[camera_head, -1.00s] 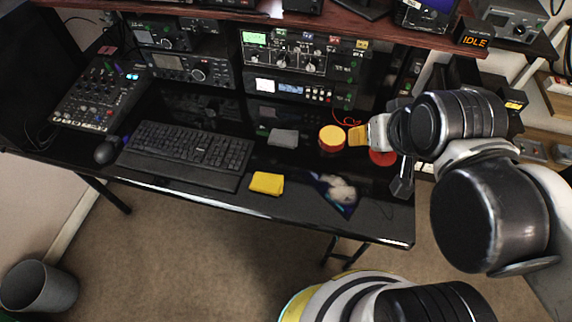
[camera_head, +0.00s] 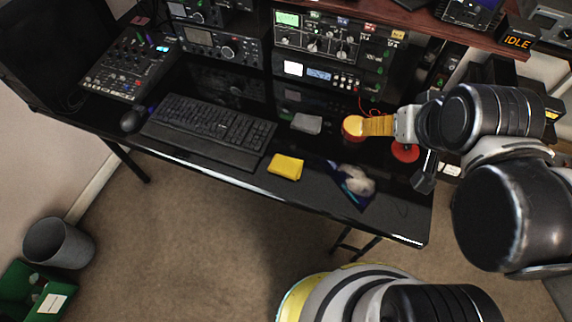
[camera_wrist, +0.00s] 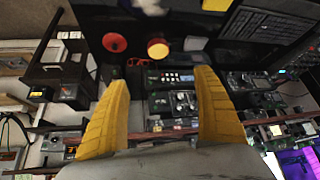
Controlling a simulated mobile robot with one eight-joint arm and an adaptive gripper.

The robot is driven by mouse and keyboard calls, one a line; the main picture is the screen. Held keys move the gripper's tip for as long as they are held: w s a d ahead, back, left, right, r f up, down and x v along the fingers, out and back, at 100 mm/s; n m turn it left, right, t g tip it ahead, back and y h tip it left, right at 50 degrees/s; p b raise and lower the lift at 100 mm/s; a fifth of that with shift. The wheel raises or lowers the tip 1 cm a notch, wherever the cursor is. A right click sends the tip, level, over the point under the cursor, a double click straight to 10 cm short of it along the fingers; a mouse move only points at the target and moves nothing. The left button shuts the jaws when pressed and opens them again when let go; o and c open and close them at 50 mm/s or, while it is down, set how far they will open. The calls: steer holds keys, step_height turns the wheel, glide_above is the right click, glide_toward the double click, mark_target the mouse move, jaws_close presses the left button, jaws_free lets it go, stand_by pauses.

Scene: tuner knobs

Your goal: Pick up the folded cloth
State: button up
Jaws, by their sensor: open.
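A yellow folded cloth (camera_head: 285,166) lies flat near the desk's front edge, right of the keyboard. Its edge shows at the top of the wrist view (camera_wrist: 215,4). A small grey flat piece (camera_head: 306,123), possibly also cloth, lies behind it; it also shows in the wrist view (camera_wrist: 195,43). My gripper (camera_head: 366,126) is right of and farther back than the yellow cloth, apart from it. In the wrist view my gripper's yellow fingers (camera_wrist: 163,85) are spread wide with nothing held between them.
A round red-and-yellow item (camera_head: 352,128) is by my fingertips in the head view. A red disc (camera_head: 405,152) lies right of it. A white-and-blue crumpled item (camera_head: 352,184) lies right of the yellow cloth. A keyboard (camera_head: 208,130) is left; radio racks (camera_head: 335,45) stand behind.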

steer(key=o, duration=0.3)
steer(key=shift+m+g+y, duration=0.3)
steer(key=shift+m+g, duration=0.1)
steer(key=shift+g, duration=0.4)
steer(key=w+a, duration=0.1)
steer(key=w+a+f, duration=0.1)
steer(key=a, duration=0.1)
steer(key=w+a, duration=0.1)
steer(key=w, duration=0.1)
steer(key=shift+w+a+f, duration=0.1)
steer(key=shift+a+f, duration=0.15)
steer(key=shift+f, duration=0.05)
steer(key=m+g, duration=0.3)
steer(key=g, duration=0.2)
glide_toward(286, 165)
steer(key=shift+w+a, duration=0.35)
step_height(286, 165, down, 6)
steer(key=shift+r+b, duration=0.15)
steer(key=shift+b, duration=1.05)
step_height(286, 165, down, 5)
steer(key=b, duration=0.3)
steer(key=shift+s+d, duration=0.1)
steer(key=shift+s, duration=0.1)
steer(key=c, duration=0.8)
